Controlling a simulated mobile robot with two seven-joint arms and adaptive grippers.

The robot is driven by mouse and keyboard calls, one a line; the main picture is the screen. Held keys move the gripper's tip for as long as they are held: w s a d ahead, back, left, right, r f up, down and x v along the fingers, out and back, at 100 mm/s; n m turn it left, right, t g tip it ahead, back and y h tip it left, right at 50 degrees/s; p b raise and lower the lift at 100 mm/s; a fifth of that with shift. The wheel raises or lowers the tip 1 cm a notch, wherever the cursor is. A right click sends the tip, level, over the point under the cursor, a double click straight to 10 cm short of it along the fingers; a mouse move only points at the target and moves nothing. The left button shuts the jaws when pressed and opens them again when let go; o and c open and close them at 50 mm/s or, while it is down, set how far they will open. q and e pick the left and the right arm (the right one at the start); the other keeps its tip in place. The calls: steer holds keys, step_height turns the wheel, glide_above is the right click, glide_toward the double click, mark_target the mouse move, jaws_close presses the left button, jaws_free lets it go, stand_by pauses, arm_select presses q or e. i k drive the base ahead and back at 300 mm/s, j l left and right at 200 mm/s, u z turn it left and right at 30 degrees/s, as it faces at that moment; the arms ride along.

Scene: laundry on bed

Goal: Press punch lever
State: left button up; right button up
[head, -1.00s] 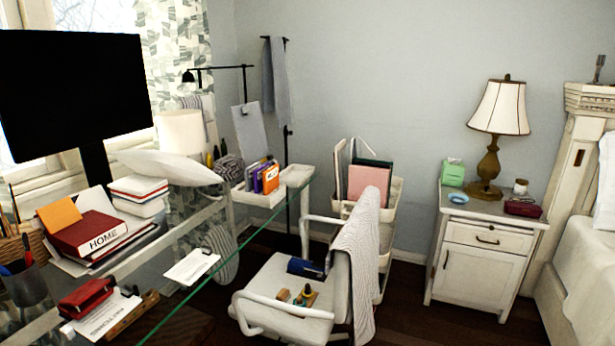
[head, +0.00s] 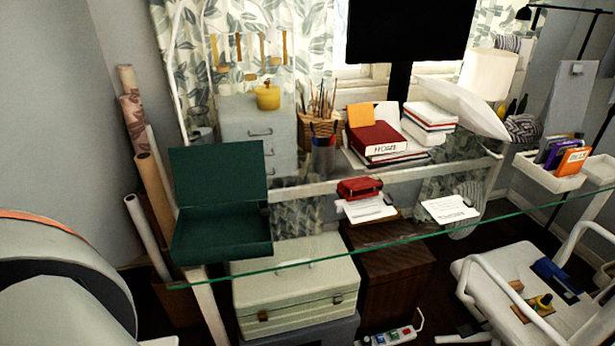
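A red punch-like object (head: 359,187) lies on the glass desk (head: 420,230), at the top of a sheet of printed paper (head: 368,209). Its lever cannot be made out clearly at this size. A dark blue object (head: 556,280) lies on the seat of the white chair at the lower right; I cannot tell what it is. Neither of my grippers is in view.
A dark green open box (head: 220,235) stands at the desk's left. Books (head: 380,142), a pen cup (head: 323,158) and a black monitor (head: 408,30) are behind the red object. The white chair (head: 480,275) stands at the right. A cream case (head: 295,285) is below the glass.

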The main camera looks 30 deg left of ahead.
mark_target(356, 183)
steer(key=u, duration=0.7)
